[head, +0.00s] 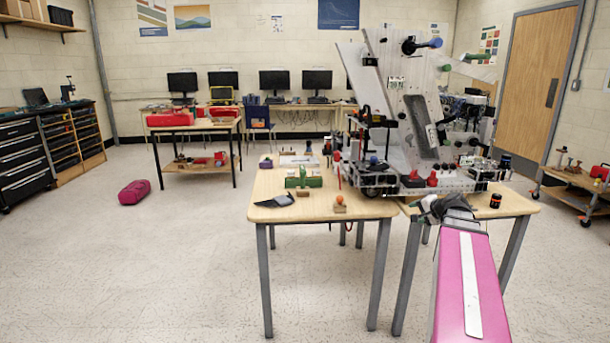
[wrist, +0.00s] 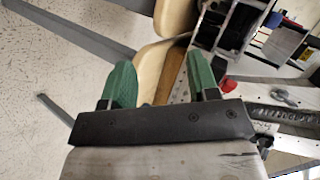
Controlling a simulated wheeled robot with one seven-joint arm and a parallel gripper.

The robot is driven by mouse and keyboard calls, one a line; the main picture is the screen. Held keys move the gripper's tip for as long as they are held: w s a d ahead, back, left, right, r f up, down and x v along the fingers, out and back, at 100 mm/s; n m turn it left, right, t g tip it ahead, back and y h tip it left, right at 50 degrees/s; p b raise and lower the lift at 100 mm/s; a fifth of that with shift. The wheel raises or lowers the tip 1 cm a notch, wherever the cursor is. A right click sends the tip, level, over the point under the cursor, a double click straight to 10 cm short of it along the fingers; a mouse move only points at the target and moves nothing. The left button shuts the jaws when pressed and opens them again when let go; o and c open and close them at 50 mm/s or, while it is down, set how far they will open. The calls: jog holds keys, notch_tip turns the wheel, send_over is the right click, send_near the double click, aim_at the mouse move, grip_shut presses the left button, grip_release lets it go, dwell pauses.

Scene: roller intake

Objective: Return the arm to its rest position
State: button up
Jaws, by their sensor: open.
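My arm (head: 468,275) reaches forward from the bottom right of the head view, its pink link pointing at the right table. My gripper (wrist: 161,82) shows in the wrist view with its two green fingers apart and nothing between them. In the head view my gripper (head: 437,208) is small and partly hidden at the front edge of the right table (head: 515,204), just in front of the machine. The wrist view looks past the fingers at a table corner (wrist: 145,70), table legs and metal parts of the machine.
The tall metal roller machine (head: 415,110) stands across both tables, close beyond my gripper. Small tools and blocks lie on the left table (head: 265,188). A black cylinder (head: 495,201) stands right of my gripper. The floor at left is open, except a pink bag (head: 134,191).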

jog(key=s+a+f+n+g+h, duration=0.2)
jog(key=s+a+f+n+g, duration=0.3)
jog(key=s+a+f, duration=0.3)
jog(key=s+a+f+n+g+h, duration=0.2)
jog(key=s+a+f+n+g, duration=0.3)
jog(key=s+a+f, duration=0.4)
jog(key=a+f, duration=0.5)
jog(key=f, duration=0.2)
jog(key=shift+s+a+g+h, duration=0.15)
jog(key=shift+s+g+h, duration=0.05)
jog(key=shift+g+h, duration=0.2)
